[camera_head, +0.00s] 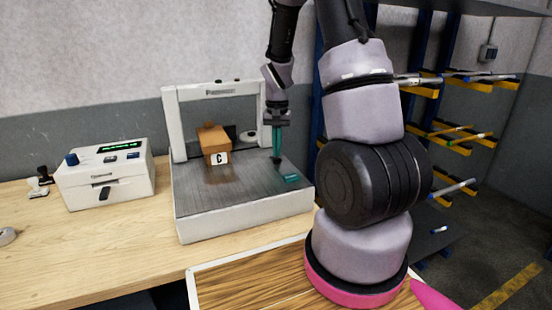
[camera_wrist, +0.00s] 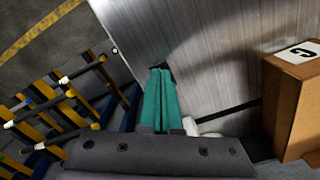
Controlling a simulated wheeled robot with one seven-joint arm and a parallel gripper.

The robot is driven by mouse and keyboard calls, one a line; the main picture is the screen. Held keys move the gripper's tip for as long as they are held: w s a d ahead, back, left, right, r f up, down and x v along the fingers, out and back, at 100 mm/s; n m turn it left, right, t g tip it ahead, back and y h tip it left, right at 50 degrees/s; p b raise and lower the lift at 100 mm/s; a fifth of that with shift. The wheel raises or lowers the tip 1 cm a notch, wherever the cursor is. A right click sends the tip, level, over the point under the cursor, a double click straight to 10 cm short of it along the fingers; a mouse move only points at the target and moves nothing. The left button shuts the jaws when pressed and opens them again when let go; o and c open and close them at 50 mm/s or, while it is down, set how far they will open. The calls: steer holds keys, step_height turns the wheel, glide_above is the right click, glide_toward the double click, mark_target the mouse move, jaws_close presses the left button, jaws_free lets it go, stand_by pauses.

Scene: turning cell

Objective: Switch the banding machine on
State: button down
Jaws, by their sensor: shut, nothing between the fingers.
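The banding machine (camera_head: 243,224) is a white unit with a grey metal bed and a white arch at its back. It stands on the wooden bench. My gripper (camera_head: 277,157) points down over the right part of the bed, in front of the arch's right post. Its teal fingers are together and hold nothing. In the wrist view the shut fingers (camera_wrist: 159,72) lie over the brushed metal bed (camera_wrist: 215,45). A small dark patch shows at the fingertips; I cannot tell whether it is a switch or shadow, or whether the fingers touch it. A teal mark (camera_head: 292,179) is on the bed nearby.
A brown box (camera_head: 212,139) labelled C stands on the bed under the arch, left of my gripper. A white device (camera_head: 105,179) with a green display stands on the bench (camera_head: 110,245) to the left. A rack (camera_head: 440,135) with yellow arms stands at the right.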

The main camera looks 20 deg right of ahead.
mark_target(277, 159)
steer(key=shift+f, duration=0.65)
steer(key=shift+r, duration=3.5)
steer(key=shift+r, duration=0.1)
steer(key=s+a+r+n+t+y, duration=0.1)
steer(key=s+a+r+t, duration=0.2)
steer(key=s+r, duration=0.7)
steer(key=s+a+r+t+y, duration=0.1)
steer(key=s+a+r+t, duration=0.3)
steer(key=s+r, duration=0.5)
step_height(277, 159, up, 4)
steer(key=shift+s+a+f+n, duration=0.1)
steer(key=shift+s+a+n, duration=0.25)
steer(key=shift+s+n, duration=0.05)
